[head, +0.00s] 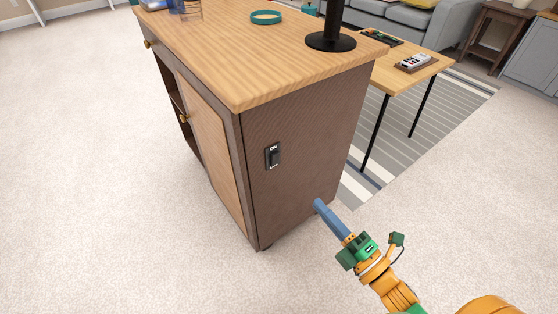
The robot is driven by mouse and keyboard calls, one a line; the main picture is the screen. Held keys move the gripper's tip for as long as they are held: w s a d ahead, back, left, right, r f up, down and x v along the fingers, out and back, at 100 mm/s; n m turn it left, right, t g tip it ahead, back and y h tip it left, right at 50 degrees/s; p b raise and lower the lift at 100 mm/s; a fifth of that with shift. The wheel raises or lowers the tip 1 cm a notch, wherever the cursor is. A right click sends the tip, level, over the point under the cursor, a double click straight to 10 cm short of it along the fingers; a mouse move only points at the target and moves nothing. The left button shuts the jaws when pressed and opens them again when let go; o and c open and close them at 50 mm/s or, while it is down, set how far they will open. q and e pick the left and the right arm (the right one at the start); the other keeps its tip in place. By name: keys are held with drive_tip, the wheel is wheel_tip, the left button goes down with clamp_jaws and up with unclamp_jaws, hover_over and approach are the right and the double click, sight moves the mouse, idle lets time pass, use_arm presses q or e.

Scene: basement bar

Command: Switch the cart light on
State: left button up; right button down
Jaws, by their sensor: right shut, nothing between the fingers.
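A brown cart (305,130) with a light wooden top stands in the middle of the head view. A small black rocker switch (272,156) with a white "ON" label sits on its near side panel; which way the rocker is tipped is too small to tell. A black round base with a post (331,40) stands on the cart top; the upper part is out of frame. My right gripper (319,203) has its blue fingers shut and empty. In the picture its tips are below and to the right of the switch, apart from it. My left gripper is out of view.
A teal ring (265,17) lies on the cart top, with a glass item and a blue item at the far left. Behind to the right are a low table (410,68), a striped rug (400,140) and a grey sofa (408,20). Pale carpet around the cart's near side is clear.

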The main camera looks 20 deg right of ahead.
sight(277, 157)
drive_tip(key=b+x, duration=0.1)
drive_tip(key=x, duration=1.2)
drive_tip(key=shift+w, duration=0.35)
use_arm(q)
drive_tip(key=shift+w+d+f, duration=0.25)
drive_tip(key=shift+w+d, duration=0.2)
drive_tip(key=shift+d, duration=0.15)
use_arm(e)
drive_tip(key=shift+w+a+r, duration=0.1)
